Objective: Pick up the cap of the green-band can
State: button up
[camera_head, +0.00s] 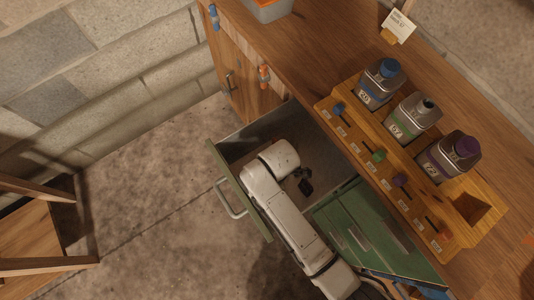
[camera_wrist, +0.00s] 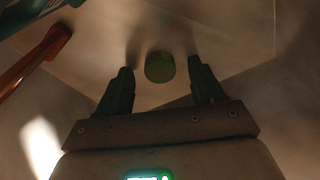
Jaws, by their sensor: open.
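The green-band can (camera_head: 412,116) stands in the middle slot of the wooden rack, with a bare grey neck and no cap on it. A round green cap (camera_wrist: 160,67) lies on the drawer floor in the wrist view. My gripper (camera_wrist: 161,70) is open, its two dark fingers on either side of the cap with gaps showing. I cannot tell how far above the floor the fingertips are. In the head view my gripper (camera_head: 304,184) is down inside the open drawer (camera_head: 240,190), and the cap cannot be made out there.
A blue-capped can (camera_head: 380,84) and a purple-capped can (camera_head: 449,154) flank it in the rack (camera_head: 470,222). In the wrist view a reddish bar (camera_wrist: 35,58) and a teal object (camera_wrist: 30,14) lie at upper left. Drawer walls surround my gripper.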

jog(key=shift+f, duration=0.25)
jog(key=shift+c, duration=0.5)
jog(key=c, duration=1)
